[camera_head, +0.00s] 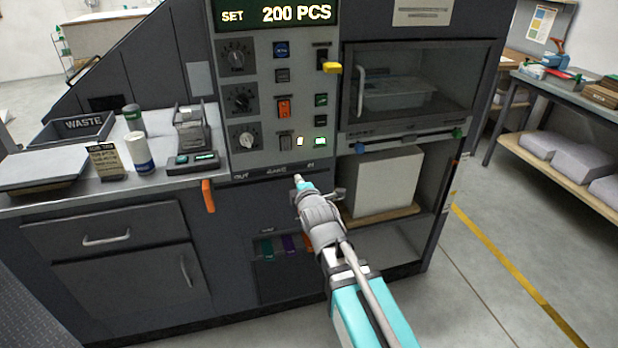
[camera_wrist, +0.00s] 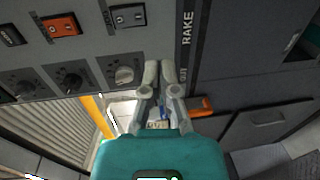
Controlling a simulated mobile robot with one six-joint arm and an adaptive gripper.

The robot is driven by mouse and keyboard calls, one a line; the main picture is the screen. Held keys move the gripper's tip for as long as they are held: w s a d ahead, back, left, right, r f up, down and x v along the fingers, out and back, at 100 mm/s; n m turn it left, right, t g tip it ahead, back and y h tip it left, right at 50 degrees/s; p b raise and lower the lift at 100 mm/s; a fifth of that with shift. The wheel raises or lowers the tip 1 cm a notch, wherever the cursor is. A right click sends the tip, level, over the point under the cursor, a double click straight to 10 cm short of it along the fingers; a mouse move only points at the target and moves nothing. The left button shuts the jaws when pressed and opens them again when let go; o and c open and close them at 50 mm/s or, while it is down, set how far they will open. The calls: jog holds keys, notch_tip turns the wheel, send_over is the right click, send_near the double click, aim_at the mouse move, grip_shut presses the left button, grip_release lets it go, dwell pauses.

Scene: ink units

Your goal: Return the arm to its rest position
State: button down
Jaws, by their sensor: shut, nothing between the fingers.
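My gripper (camera_head: 299,181) is in front of the lower edge of the grey control panel (camera_head: 270,153) in the head view. My arm reaches up to it from the bottom right. In the wrist view my gripper (camera_wrist: 160,66) shows with its two fingers together and nothing between them. The fingertips lie over the panel's lower part, close to a knob (camera_wrist: 124,75) and the "RAKE" label. Whether they touch the panel cannot be told.
An orange lever (camera_head: 208,196) sticks out left of my gripper. A shelf with a white block (camera_head: 384,183) is to the right. A counter with a waste bin (camera_head: 84,126), canister (camera_head: 139,153) and small device is at left. The floor (camera_head: 480,270) at right is clear.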

jog(key=shift+d, duration=0.25)
